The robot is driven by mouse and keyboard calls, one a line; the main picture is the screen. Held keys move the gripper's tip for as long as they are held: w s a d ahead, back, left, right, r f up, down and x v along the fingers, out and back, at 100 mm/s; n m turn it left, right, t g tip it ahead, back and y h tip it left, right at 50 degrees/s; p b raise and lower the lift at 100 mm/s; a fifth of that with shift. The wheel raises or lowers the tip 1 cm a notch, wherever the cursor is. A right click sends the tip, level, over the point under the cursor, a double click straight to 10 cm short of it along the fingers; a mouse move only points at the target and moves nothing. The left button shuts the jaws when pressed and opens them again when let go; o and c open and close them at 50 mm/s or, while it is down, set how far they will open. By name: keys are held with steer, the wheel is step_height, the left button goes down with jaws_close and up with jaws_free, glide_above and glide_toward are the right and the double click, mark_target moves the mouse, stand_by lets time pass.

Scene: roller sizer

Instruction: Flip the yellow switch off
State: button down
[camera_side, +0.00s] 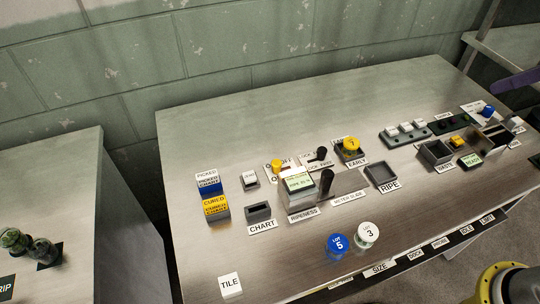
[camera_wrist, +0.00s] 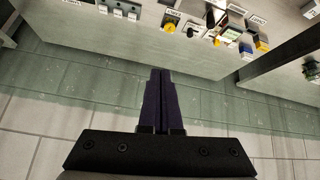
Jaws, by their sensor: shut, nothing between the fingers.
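The yellow switch (camera_side: 277,166) stands at the back middle of the metal table, with ON and OFF labels beside it. It also shows as a small yellow knob in the wrist view (camera_wrist: 216,42). Its lever is too small to tell which way it is set. My gripper (camera_wrist: 161,72) is shut and empty in the wrist view, its two dark purple fingers together and apart from the switch. In the side view only a purple finger part (camera_side: 515,82) enters at the right edge, above the table and far to the right of the switch.
A box with a RIPENESS label (camera_side: 299,189) and a taller black lever (camera_side: 326,183) stand in front.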

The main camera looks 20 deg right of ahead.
steer(key=w+a+r+n+y, duration=0.1)
steer(key=w+a, duration=0.3)
steer(key=w, duration=0.3)
steer(key=w+a+r+n, duration=0.1)
steer(key=w+a, duration=0.2)
steer(key=w, duration=0.5)
steer(key=w+a+f+n+g+y, duration=0.1)
steer(key=w+a+f+n, duration=0.1)
steer(key=w+a+f, duration=0.55)
steer(key=w+a+f+n+g, duration=0.1)
steer(key=a+f+g, duration=0.1)
steer(key=a+f, duration=0.5)
steer(key=w+a+f+n+g, duration=0.1)
steer(key=w+a+f, duration=0.1)
steer(key=a+f, duration=0.6)
step_height(320, 180, down, 3)
steer(key=shift+w+a+f+n+g, duration=0.2)
steer(key=shift+w+a+n+g, duration=0.1)
steer(key=shift+g, duration=0.1)
